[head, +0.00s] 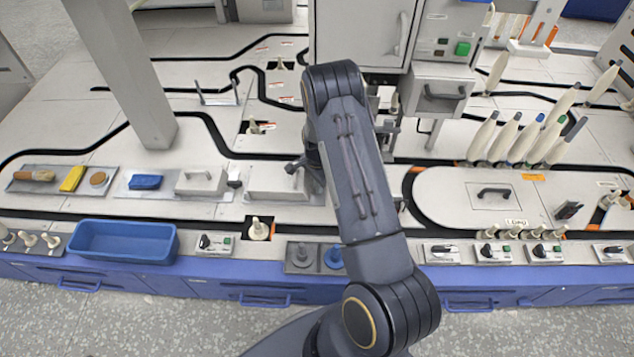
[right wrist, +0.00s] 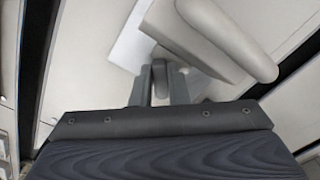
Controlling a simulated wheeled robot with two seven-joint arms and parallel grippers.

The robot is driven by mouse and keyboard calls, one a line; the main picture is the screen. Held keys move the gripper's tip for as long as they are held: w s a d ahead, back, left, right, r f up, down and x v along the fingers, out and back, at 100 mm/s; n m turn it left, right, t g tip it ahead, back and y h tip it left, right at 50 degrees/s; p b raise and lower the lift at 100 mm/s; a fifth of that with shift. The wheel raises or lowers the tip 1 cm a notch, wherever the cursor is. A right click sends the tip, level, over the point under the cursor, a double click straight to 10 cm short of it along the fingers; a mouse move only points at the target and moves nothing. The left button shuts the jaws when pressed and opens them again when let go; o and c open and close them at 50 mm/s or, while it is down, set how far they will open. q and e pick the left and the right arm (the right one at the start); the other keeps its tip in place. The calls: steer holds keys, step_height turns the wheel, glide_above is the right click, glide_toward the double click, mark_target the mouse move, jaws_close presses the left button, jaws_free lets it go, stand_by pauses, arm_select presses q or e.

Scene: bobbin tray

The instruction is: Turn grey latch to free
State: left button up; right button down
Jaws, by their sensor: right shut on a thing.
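My right gripper (right wrist: 160,84) is shut on a small dark grey, round-ended piece (right wrist: 159,72), which looks like the grey latch, in the right wrist view. A finger stands on each side of it. A light grey block with a rounded bar (right wrist: 225,38) lies just beyond and to the right. In the head view my right arm comes up from the bottom and bends back down, hiding most of the gripper (head: 309,163). It is by the right end of a light grey lidded box (head: 276,186). The latch cannot be made out there. My left gripper is not in view.
A blue tray (head: 122,242) stands at the front left. A second light grey box (head: 202,182) and a blue block (head: 145,182) lie left of the gripper. A cabinet (head: 365,35) rises behind my arm. A grey post (head: 125,75) stands at the left. Pale bobbins (head: 483,136) lean at the right.

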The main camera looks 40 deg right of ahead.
steer(key=n, duration=0.5)
steer(key=shift+s+d+n, duration=0.1)
steer(key=shift+s+n, duration=0.15)
steer(key=shift+n, duration=0.05)
steer(key=shift+s+d+n, duration=0.1)
steer(key=shift+s+n, duration=0.05)
steer(key=shift+n, duration=2.05)
steer(key=c, duration=1.4)
jaws_free()
step_height(320, 180, up, 7)
steer(key=shift+p, duration=1.15)
steer(key=shift+r, duration=0.4)
